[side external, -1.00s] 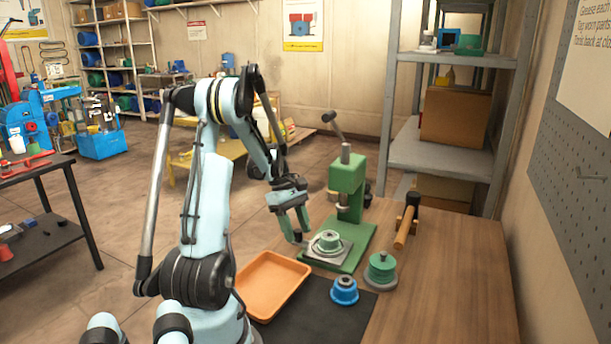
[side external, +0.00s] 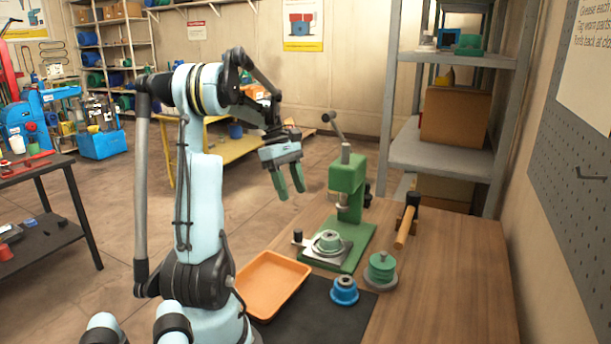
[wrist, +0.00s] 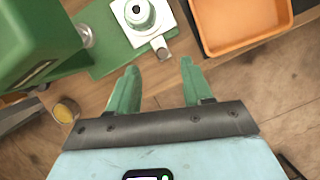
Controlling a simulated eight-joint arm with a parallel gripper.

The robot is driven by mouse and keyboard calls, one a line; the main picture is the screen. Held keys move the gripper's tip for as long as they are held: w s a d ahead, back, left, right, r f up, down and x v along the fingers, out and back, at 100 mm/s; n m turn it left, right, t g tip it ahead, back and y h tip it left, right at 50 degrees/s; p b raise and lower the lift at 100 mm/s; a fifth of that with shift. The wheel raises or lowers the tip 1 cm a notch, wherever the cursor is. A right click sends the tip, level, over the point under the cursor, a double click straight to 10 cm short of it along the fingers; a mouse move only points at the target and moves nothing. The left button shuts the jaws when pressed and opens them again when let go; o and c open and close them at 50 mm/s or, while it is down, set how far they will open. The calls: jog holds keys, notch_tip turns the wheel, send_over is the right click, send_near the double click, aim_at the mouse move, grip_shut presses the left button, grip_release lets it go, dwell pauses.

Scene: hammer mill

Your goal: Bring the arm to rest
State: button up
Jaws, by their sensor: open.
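My gripper (side external: 291,192) is raised in the air to the left of the green press (side external: 347,187), with its two green fingers pointing down. The fingers are apart with nothing between them, as the wrist view (wrist: 159,88) also shows. A green part (side external: 329,240) sits on a light square plate (side external: 318,257) on the press base, below and to the right of my gripper. A small dark-topped knob (side external: 297,238) stands at the plate's left corner. My gripper touches none of these.
An orange tray (side external: 272,287) lies at the table's front left. A blue part (side external: 344,290) and a green stepped part (side external: 381,269) stand in front of the press. A hammer (side external: 407,226) lies to its right. A grey shelf (side external: 440,155) stands behind. The air around my gripper is free.

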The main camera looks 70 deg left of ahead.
jog(key=w+d+m+t+y, duration=0.2)
jog(key=w+d+m, duration=0.1)
jog(key=d+m, duration=0.8)
jog(key=w+d+m+t+y, duration=0.2)
jog(key=d+m, duration=1)
jog(key=d, duration=0.8)
jog(key=shift+w+f+t, duration=0.2)
jog(key=shift+w+t, duration=0.4)
jog(key=shift+w, duration=0.25)
